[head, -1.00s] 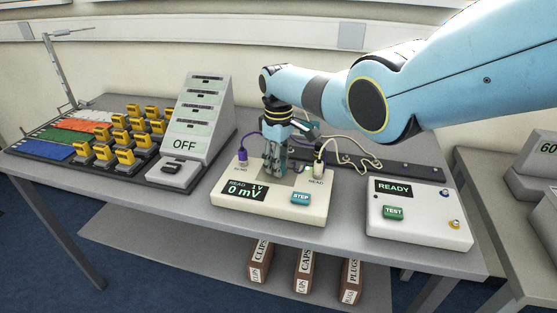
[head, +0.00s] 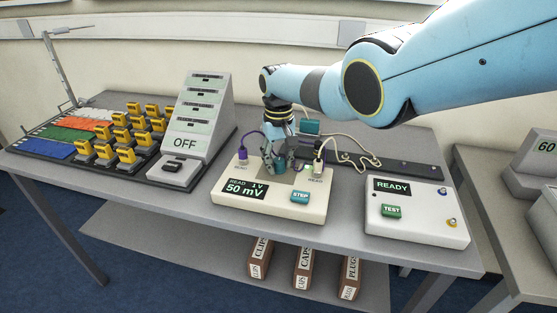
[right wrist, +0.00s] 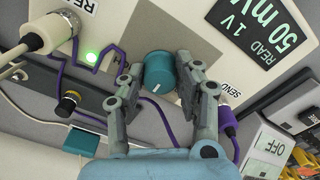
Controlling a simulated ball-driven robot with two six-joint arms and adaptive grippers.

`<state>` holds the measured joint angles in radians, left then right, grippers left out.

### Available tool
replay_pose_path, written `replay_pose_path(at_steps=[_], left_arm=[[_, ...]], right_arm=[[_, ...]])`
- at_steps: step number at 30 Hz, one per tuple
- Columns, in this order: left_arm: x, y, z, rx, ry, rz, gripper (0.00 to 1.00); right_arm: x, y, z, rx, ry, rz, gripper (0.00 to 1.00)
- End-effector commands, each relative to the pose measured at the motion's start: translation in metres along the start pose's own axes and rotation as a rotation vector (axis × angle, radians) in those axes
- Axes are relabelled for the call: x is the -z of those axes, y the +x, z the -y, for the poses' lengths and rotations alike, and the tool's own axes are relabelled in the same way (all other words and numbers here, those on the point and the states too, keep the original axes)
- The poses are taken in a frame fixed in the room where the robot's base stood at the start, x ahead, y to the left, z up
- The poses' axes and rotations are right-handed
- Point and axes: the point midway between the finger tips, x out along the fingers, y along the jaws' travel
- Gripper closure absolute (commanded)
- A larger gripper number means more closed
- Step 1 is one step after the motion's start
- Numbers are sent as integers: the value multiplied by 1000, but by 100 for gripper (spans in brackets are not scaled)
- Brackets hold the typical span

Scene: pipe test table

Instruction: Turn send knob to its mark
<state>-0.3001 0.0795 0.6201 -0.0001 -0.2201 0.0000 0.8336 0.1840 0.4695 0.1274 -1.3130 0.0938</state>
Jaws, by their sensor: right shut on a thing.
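The send knob is a teal round knob (right wrist: 159,72) with a white pointer line, on the cream meter box (head: 232,207). Its mark cannot be made out. In the head view the knob (head: 280,166) is partly hidden by my right gripper (head: 275,163). That gripper comes down from above, and its fingers (right wrist: 158,84) are shut around the knob's sides in the right wrist view. The box display (head: 244,188) reads "READ 1 V" and "50 mV". My left gripper is not in view.
A purple plug (head: 242,153) and a white plug (head: 318,171) with their cords flank the knob. A STEP button (head: 300,197) is at the box's front. A READY box (head: 418,223) stands right, a sloped OFF panel (head: 200,118) left.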

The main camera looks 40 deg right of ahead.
Motion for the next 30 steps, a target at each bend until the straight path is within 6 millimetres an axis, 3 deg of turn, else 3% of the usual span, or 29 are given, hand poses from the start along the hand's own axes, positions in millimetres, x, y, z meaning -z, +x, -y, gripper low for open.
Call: replay_pose_path(at_steps=[14,15,19,30], left_arm=[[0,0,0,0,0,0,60],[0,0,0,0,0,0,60],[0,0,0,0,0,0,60],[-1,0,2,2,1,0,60]], right_arm=[[0,0,0,0,11,-1,100],[0,0,0,0,11,-1,63],[0,0,0,0,11,0,46],[1,-3,0,0,11,-1,45]])
